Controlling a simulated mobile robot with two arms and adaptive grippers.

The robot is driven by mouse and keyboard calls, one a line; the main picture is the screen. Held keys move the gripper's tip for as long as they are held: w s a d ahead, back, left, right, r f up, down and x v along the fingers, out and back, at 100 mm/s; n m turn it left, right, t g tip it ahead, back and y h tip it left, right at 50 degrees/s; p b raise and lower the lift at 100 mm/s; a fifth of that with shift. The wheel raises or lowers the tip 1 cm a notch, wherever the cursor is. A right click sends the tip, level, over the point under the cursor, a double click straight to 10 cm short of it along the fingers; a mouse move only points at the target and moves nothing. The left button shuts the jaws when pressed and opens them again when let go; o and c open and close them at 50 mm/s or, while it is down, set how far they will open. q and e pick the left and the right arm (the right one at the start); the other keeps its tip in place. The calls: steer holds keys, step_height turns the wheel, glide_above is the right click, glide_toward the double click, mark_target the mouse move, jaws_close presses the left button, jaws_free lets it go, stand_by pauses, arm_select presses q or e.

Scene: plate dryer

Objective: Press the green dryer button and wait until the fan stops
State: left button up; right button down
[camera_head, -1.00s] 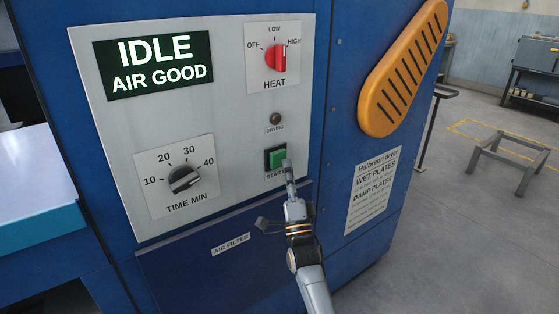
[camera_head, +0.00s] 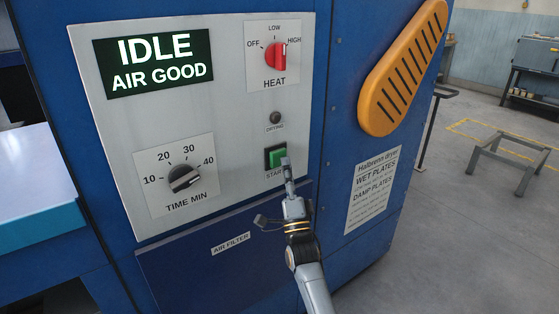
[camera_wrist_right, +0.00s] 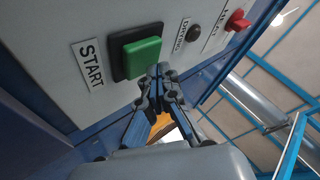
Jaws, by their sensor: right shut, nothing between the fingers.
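The green start button (camera_head: 277,157) sits in a black frame low on the dryer's grey panel. It also shows in the right wrist view (camera_wrist_right: 142,52). My right gripper (camera_head: 286,162) is shut and empty, its tips at the button's lower right edge. In the right wrist view the fingertips (camera_wrist_right: 159,70) are beside the button; I cannot tell whether they touch it. The display (camera_head: 155,64) reads "IDLE AIR GOOD". The drying lamp (camera_head: 275,118) above the button is dark. My left gripper is out of view.
The red heat knob (camera_head: 276,57) points towards HIGH. The time knob (camera_head: 184,179) is at lower left on the panel. A yellow slotted cover (camera_head: 402,70) is on the dryer's right side. A low metal stand (camera_head: 507,155) is on the open floor at right.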

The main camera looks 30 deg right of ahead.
steer(key=shift+w+b, duration=0.35)
steer(key=shift+w, duration=0.3)
stand_by(0.7)
stand_by(0.3)
steer(key=shift+s+p, duration=0.55)
steer(key=shift+s, duration=0.35)
steer(key=s+p, duration=0.2)
steer(key=s, duration=0.3)
steer(key=shift+d+p, duration=0.15)
steer(key=shift+p, duration=0.15)
stand_by(0.4)
